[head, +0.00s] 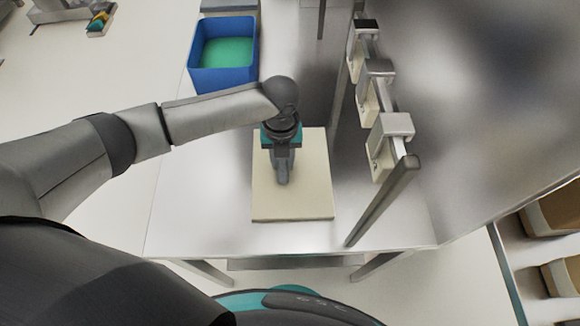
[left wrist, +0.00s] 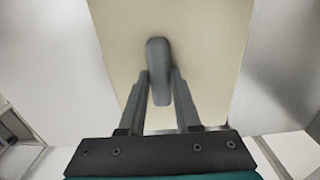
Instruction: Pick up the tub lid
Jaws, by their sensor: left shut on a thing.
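The tub lid (head: 307,205) is a flat cream rectangle with a grey handle in its middle. It lies on or just above the steel table; I cannot tell which. My left gripper (head: 283,178) is over the lid's middle. In the left wrist view my left gripper (left wrist: 159,85) has its fingers on both sides of the grey handle (left wrist: 158,60), shut on it. The lid (left wrist: 205,35) fills the middle of that view. In the head view the gripper hides most of the handle. My right gripper is not in view.
A blue bin (head: 225,75) with green contents stands at the table's far left. A dark post (head: 385,198) and several wall-mounted boxes (head: 390,140) stand to the right of the lid. The steel table (head: 190,215) is bare to the left of the lid.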

